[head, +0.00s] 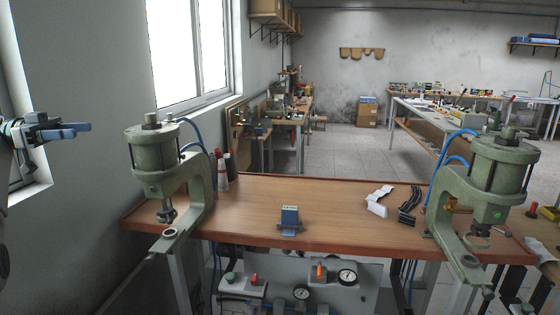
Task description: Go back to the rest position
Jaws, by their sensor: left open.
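My left gripper (84,130) shows at the left edge of the head view, raised in the air in front of the window wall. Its blue fingers point right, hold nothing, and are open. It is apart from the bench and to the left of the left green press (157,152). My right gripper is not in view. A second green press (497,165) stands at the right end of the wooden bench (330,205).
A small blue block device (290,219) sits at the bench's front middle. White parts (379,200) and black parts (410,204) lie to its right. Bottles (222,172) stand behind the left press. A control panel with gauges (347,277) is below the bench. Mid-bench is mostly clear.

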